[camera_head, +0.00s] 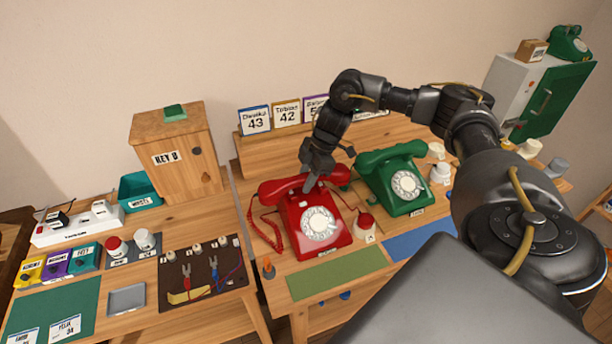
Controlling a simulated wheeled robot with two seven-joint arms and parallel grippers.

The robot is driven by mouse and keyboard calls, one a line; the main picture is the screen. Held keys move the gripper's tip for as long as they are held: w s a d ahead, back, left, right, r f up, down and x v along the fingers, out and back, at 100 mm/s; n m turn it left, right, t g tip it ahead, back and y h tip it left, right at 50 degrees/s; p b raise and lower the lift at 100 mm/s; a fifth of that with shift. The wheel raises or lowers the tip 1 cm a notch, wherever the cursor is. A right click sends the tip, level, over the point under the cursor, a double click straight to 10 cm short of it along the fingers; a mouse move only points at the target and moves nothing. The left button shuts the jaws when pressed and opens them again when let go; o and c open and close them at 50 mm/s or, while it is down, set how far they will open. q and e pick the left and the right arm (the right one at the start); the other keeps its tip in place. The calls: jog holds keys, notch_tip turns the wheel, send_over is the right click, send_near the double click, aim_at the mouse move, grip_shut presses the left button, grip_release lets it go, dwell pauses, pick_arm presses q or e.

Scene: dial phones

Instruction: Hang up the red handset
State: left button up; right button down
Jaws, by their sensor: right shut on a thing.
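The red dial phone (321,226) stands on the wooden desk, its white dial facing me. The red handset (283,188) lies across the top of the phone, at or just over its cradle. I cannot tell whether it rests fully in it, as my gripper hides its middle. Its red coiled cord (262,228) loops down at the left. My right gripper (314,183) reaches down from above and is shut on the red handset. My left gripper is not in view.
A green phone (398,183) with its handset on top stands close at the right. A small red-topped thing (366,222) sits between the phones. A green mat (337,274) lies in front. Name cards (255,121) stand on a wooden shelf (275,150) behind. My right arm crosses the right side.

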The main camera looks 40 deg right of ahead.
dwell(0.7)
jog(key=shift+p, duration=0.4)
jog(key=shift+f+b, duration=0.55)
jog(key=shift+f, duration=0.55)
jog(key=c, duration=1)
grip_release()
jog(key=v, duration=0.9)
jog(key=shift+r, duration=0.4)
jog(key=shift+s+d+r, duration=0.15)
jog(key=shift+d+r, duration=0.1)
jog(key=shift+r, duration=0.25)
